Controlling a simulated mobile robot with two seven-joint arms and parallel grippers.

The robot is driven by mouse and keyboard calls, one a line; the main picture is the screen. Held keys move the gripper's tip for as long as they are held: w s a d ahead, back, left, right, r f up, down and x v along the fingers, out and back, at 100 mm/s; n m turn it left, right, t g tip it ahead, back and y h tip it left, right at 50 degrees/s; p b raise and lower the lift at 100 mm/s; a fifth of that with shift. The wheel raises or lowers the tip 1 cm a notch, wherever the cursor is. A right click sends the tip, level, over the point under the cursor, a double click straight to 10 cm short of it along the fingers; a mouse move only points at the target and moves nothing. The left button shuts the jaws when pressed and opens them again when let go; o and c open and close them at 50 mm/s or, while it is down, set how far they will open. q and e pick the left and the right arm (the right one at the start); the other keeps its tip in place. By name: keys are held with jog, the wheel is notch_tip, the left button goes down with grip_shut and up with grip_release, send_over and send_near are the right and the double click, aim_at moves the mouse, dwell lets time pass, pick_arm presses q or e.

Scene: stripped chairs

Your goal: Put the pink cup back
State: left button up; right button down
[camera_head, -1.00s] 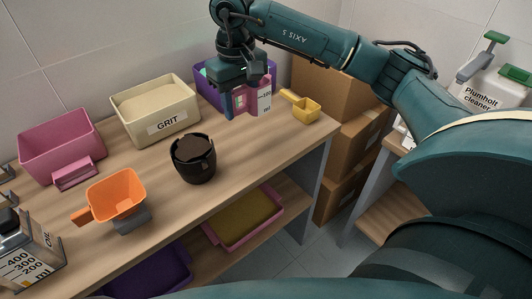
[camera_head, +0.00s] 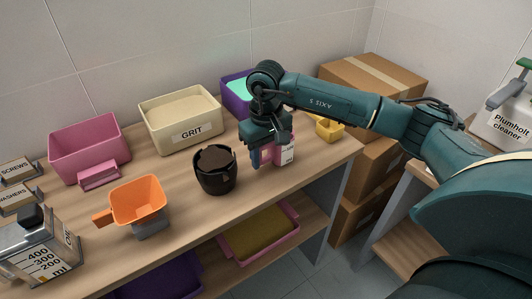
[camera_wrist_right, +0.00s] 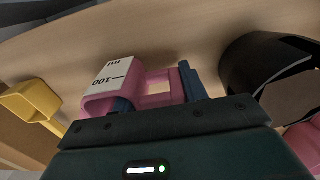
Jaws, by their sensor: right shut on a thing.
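The pink cup (camera_head: 283,150) has a white scale label and a pink handle. My right gripper (camera_head: 262,157) is shut on its handle, low over the right part of the worktop. In the right wrist view the pink cup (camera_wrist_right: 97,103) shows its label, and a blue finger (camera_wrist_right: 189,82) stands at the handle (camera_wrist_right: 158,86). I cannot tell whether the cup touches the worktop. My left gripper is not in view.
A black pot (camera_head: 215,173) stands left of the pink cup, a yellow cup (camera_head: 328,129) right behind it. The GRIT bin (camera_head: 192,133), purple bin (camera_head: 236,100) and pink bin (camera_head: 88,148) line the back. An orange cup (camera_head: 138,202) is at left front. Cardboard boxes (camera_head: 372,85) stand right.

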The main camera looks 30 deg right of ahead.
jog(key=shift+f, duration=0.1)
jog(key=shift+f, duration=0.15)
jog(key=c, duration=0.8)
grip_release()
jog(key=shift+o, duration=0.2)
jog(key=shift+r, duration=0.75)
notch_tip(320, 180, up, 10)
jog(key=shift+f, duration=0.15)
jog(key=shift+r, duration=0.7)
